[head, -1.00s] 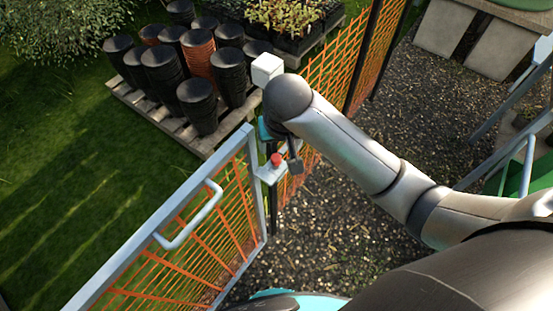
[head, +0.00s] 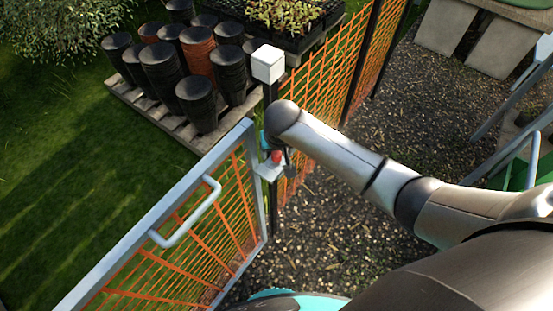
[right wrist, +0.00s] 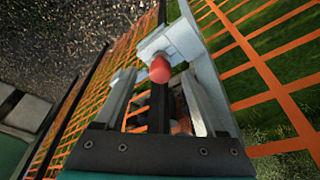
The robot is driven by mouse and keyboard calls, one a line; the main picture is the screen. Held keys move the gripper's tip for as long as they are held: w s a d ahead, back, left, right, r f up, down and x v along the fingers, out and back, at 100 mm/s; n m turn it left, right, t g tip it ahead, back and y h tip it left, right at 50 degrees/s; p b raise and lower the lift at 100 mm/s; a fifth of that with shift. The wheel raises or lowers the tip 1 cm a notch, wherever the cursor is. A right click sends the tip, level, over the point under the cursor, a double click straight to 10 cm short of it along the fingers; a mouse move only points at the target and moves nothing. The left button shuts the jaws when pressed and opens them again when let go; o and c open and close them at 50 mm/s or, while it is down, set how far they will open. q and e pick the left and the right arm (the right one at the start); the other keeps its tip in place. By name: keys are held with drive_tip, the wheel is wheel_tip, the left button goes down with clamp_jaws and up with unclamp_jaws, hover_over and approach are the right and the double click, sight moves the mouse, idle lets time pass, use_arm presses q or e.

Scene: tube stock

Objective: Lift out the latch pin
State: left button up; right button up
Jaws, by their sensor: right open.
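The latch pin shows as a red knob (head: 277,156) on a pale grey latch bracket (head: 268,172) at the top of the gate's post side. In the right wrist view the red knob (right wrist: 160,70) stands out from the bracket, near the open fingertips and between them in the picture. My right gripper (right wrist: 158,82) is open, with one finger to each side of the knob. In the head view my right gripper (head: 282,160) is at the knob and partly hidden by its own arm. I cannot tell whether a finger touches the knob. The pin's shaft is hidden. My left gripper is not in view.
The grey-framed gate (head: 150,222) with orange mesh and a handle (head: 190,222) stands left of the latch. A white-capped post (head: 268,66) rises behind it. Black pots (head: 165,72) stand on a pallet beyond the fence. Gravel (head: 340,220) lies open to the right.

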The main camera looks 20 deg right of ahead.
drive_tip(key=shift+x, duration=0.8)
drive_tip(key=shift+s, duration=0.1)
clamp_jaws()
